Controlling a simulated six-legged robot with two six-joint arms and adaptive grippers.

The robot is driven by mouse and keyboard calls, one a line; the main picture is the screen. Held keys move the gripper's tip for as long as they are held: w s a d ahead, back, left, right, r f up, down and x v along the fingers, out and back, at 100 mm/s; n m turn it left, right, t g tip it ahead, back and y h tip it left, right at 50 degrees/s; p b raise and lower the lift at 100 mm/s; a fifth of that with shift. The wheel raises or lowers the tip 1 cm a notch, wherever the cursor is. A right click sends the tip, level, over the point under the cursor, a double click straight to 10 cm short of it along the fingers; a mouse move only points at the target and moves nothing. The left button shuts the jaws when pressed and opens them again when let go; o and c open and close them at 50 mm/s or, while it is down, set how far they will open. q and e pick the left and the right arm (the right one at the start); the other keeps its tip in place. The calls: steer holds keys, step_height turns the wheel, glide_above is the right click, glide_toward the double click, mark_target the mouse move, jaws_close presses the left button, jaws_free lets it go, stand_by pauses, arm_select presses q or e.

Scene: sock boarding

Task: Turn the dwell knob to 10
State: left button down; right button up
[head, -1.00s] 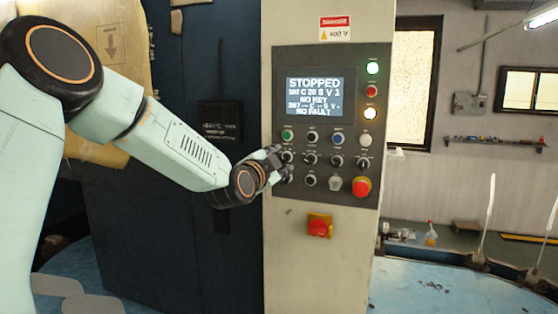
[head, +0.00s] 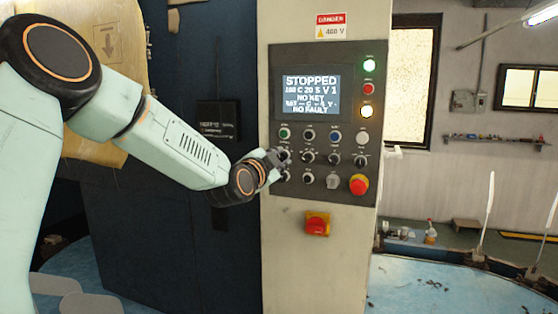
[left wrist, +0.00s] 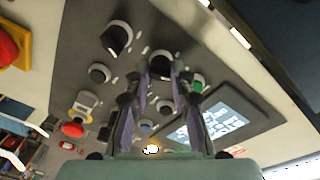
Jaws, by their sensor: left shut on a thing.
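The control panel (head: 330,190) is dark grey, on a pale cabinet column. Its screen (head: 311,94) reads STOPPED, then a line that looks like 188 C 20 S V 1, NO KEY and NO FAULT. My left gripper (head: 281,158) is at the panel's left edge, by the leftmost knob of the second row. In the left wrist view, its two fingers are shut on a dark round knob (left wrist: 160,65), between the fingertips. The fingers partly hide this knob, and its label and pointer cannot be read. My right gripper is not in view.
Other knobs sit close around the held one, including a dark one (left wrist: 117,38) in the left wrist view. A red emergency button (head: 359,185) is at the panel's lower right. A red switch on yellow (head: 317,223) is below the panel.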

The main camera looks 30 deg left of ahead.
arm_select(q)
steer(key=n+b, duration=0.2)
steer(key=n, duration=0.1)
steer(key=shift+f, duration=0.15)
steer(key=shift+n+t+b, duration=0.3)
steer(key=shift+n+b, duration=1.3)
steer(key=shift+n, duration=0.8)
steer(key=c, duration=1.2)
jaws_free()
steer(key=shift+a, duration=0.1)
steer(key=shift+o, duration=0.2)
steer(key=s+d, duration=0.1)
steer(key=s, duration=0.6)
steer(key=shift+s+d, duration=0.2)
steer(key=shift+d, duration=0.05)
